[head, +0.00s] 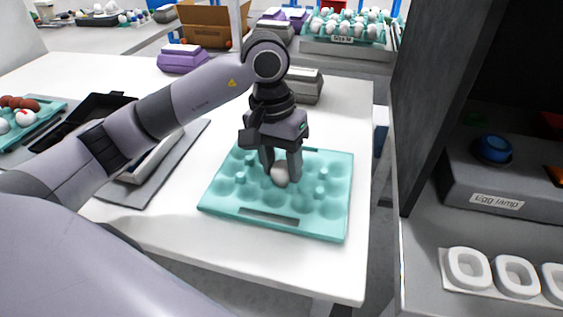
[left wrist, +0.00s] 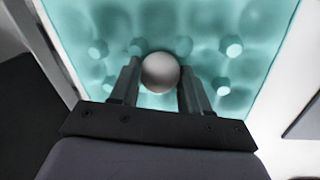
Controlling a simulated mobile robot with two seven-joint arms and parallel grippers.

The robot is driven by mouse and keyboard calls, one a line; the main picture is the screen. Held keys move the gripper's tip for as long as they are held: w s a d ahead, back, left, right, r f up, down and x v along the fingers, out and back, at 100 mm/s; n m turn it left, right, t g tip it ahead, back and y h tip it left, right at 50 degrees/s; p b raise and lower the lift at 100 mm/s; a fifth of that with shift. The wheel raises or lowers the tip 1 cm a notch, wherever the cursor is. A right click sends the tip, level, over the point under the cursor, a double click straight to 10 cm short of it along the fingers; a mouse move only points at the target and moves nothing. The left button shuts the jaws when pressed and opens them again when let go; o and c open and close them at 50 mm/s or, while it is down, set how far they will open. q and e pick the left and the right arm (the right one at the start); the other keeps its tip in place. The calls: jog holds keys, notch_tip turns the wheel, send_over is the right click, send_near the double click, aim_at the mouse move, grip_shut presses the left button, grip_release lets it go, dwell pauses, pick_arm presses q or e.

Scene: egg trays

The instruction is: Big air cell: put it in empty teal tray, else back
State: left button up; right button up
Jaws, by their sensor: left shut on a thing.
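A whitish egg (head: 280,174) is between the fingers of my left gripper (head: 281,172), which is shut on it. The egg and gripper are over the middle of the teal tray (head: 222,194) on the white table. In the left wrist view the egg (left wrist: 160,72) sits between the two fingertips (left wrist: 160,84), with the teal tray (left wrist: 75,20) beneath. I cannot tell whether the egg touches the tray's cup. No other egg shows in this tray, though my gripper hides part of it. My right gripper is not in view.
An egg lamp box (head: 466,178) with a blue top stands in the dark cabinet at right, above white egg-shaped holders (head: 468,268). A teal tray with brown and white eggs (head: 50,110) lies at far left. Closed cartons (head: 183,58) stand behind.

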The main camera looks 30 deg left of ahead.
pick_arm(q)
jog(key=shift+f, duration=0.15)
jog(key=o, duration=0.7)
